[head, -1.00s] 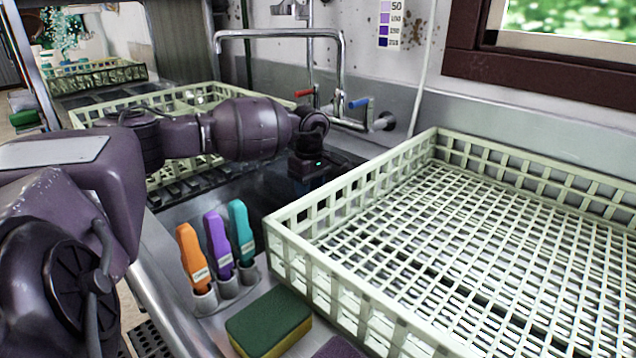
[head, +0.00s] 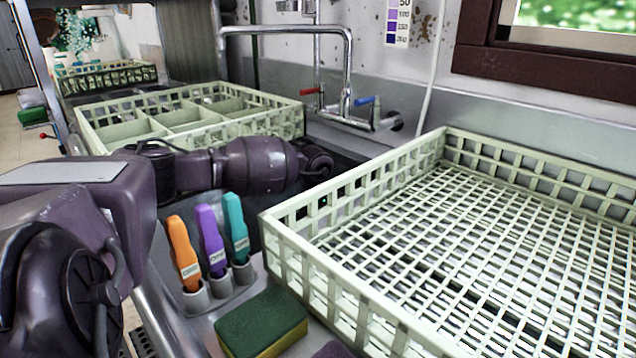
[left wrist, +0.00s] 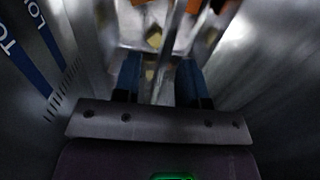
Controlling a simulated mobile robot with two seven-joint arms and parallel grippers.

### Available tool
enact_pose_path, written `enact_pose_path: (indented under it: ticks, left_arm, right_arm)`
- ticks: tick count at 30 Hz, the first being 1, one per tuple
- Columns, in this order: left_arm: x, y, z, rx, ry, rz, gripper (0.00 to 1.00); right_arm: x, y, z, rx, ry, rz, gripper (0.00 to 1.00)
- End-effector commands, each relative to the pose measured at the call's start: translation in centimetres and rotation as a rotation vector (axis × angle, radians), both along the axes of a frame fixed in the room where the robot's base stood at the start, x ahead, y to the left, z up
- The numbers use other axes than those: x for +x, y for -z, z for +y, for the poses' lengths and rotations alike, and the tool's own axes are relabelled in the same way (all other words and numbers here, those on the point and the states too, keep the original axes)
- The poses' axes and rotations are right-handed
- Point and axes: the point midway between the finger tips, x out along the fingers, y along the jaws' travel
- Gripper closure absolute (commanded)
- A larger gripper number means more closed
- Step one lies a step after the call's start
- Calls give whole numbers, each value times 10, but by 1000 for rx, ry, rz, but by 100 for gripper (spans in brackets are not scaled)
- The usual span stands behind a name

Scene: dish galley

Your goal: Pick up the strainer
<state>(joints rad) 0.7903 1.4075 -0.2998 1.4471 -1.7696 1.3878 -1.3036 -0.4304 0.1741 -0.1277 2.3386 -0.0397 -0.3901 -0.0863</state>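My left arm reaches down into the sink in the head view, and its gripper is hidden there behind the near rack. In the left wrist view my left gripper (left wrist: 159,66) points down into the dim sink, its two blue fingers apart. A narrow metallic upright shape (left wrist: 168,58) lies between and beyond the fingers, with gaps beside it. It may be part of the strainer, but it is too dark and blurred to tell. The strainer cannot be made out in the head view. My right gripper is not in view.
A large empty pale-green rack (head: 375,313) stands right of the sink; a divided rack (head: 92,131) stands behind. Orange, purple and teal handles (head: 183,253) stand in holders beside a green-yellow sponge (head: 262,322). A faucet (head: 349,62) overhangs. Orange pieces (left wrist: 194,6) show in the sink.

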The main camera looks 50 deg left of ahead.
Motion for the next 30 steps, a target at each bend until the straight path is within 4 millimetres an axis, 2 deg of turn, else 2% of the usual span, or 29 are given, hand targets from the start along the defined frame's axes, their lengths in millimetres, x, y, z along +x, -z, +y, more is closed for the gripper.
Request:
enact_pose_path:
  ticks: [2, 9, 17, 26, 30]
  left_arm:
    - [0, 9, 0, -1, 0, 2, 62]
    - [0, 8, 0, 0, 0, -4, 62]
    - [0, 8, 0, 0, 0, -3, 100]
    - [1, 7, 0, 1, 0, -4, 100]
    - [1, -2, 0, 2, 1, -6, 100]
  right_arm:
    - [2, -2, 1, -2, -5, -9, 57]
    - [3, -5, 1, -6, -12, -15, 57]
    - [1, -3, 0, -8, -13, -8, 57]
    - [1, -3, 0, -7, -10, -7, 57]
    - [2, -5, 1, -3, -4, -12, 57]
